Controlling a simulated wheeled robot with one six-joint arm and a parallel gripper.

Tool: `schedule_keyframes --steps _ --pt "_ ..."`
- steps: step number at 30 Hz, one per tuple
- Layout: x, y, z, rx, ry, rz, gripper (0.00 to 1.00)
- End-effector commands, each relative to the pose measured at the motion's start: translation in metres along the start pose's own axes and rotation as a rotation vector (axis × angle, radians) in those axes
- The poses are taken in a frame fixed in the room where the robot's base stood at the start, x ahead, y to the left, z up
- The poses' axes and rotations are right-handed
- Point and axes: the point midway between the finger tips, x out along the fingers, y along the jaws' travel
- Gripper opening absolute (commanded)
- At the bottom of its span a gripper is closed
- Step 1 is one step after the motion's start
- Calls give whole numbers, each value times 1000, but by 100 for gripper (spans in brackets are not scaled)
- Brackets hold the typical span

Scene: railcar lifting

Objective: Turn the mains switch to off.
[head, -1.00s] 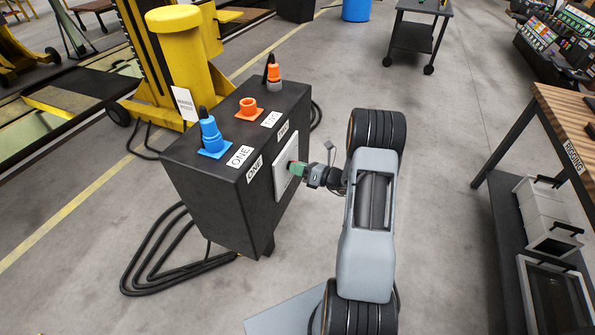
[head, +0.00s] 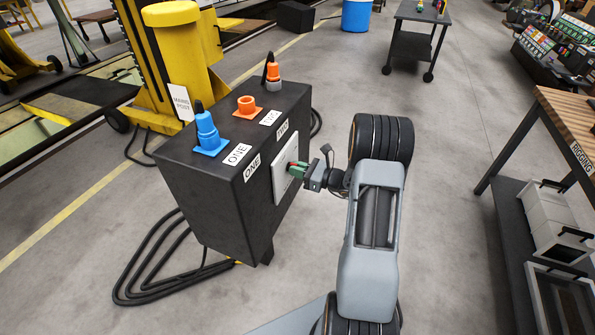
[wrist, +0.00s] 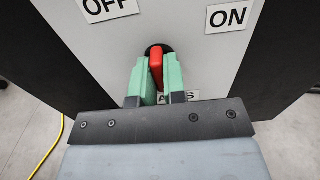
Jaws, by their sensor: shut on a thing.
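The mains switch is a red handle (wrist: 156,62) on a dark round base, set in a pale panel (wrist: 188,34) on the black cabinet. In the wrist view the OFF label (wrist: 106,8) is up to the left and the ON label (wrist: 228,17) up to the right. The handle points up between the two labels. My gripper (wrist: 158,80) has its green fingers on both sides of the handle, shut on it. In the head view my gripper (head: 296,168) is at the panel on the cabinet's right side. A lower label is partly hidden by the fingers.
The black cabinet (head: 210,197) carries a blue plug (head: 208,133), an orange socket (head: 247,107) and an orange plug (head: 274,74) on top. Black cables (head: 155,265) lie on the floor at left. A rigging bench (head: 570,125) stands at right.

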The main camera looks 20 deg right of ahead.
Motion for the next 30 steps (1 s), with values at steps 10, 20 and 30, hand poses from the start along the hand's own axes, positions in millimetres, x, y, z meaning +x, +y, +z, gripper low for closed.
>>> schedule_keyframes --steps 10,20,30 --pt "0 0 1 -12 -1 -1 0" --pt "0 0 0 -11 -1 -1 33" --pt "-3 0 0 -9 0 -1 37"
